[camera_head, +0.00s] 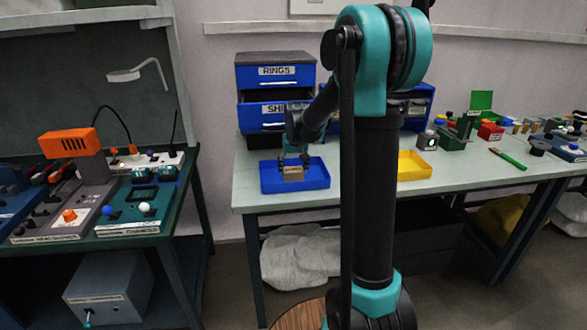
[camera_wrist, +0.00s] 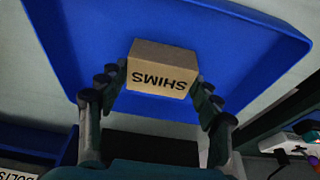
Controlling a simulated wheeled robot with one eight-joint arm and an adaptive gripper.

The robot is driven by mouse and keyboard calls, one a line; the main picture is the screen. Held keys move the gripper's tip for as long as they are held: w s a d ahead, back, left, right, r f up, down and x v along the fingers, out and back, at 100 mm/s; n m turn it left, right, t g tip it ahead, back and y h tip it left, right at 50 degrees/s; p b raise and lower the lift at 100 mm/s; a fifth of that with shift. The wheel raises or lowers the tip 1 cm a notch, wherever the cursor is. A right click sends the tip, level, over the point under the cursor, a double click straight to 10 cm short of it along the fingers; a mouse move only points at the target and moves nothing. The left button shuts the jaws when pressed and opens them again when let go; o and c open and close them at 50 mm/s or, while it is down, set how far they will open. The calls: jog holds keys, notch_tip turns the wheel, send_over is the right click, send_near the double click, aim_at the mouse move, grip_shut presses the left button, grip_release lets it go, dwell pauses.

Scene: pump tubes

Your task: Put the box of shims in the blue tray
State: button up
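The box of shims is a small tan cardboard box (camera_head: 293,173) with black SHIMS lettering, which reads upside down in the wrist view (camera_wrist: 162,68). My gripper (camera_head: 292,160) points down with a finger against each side of the box. In the wrist view the fingers (camera_wrist: 160,84) are closed on its sides. The blue tray (camera_head: 323,180) is on the table's left end, and the box is within its outline. The tray floor (camera_wrist: 80,35) fills much of the wrist view. I cannot tell whether the box touches the floor or is just above it.
A blue drawer unit (camera_head: 275,72) labelled RINGS stands behind the tray, with the drawer below pulled open. A yellow tray (camera_head: 414,166) lies to the right, partly behind my arm. Several small parts and boxes crowd the table's right side. A green-topped bench (camera_head: 140,215) stands left.

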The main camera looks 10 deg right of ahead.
jog(key=o, duration=0.4)
jog(key=shift+o, duration=0.2)
jog(key=shift+r, duration=0.1)
jog(key=shift+s+r, duration=0.1)
jog(key=shift+r, duration=0.2)
jog(key=s, duration=1.2)
jog(key=shift+r, duration=0.3)
jog(key=s+d+f, duration=0.2)
jog(key=s+f, duration=0.2)
jog(key=s, duration=0.6)
jog(key=s+d+f, duration=0.2)
jog(key=s+f, duration=0.3)
jog(key=s, duration=0.5)
jog(key=shift+d+t, duration=0.25)
jog(key=shift+t, duration=0.15)
jog(key=shift+r, duration=0.1)
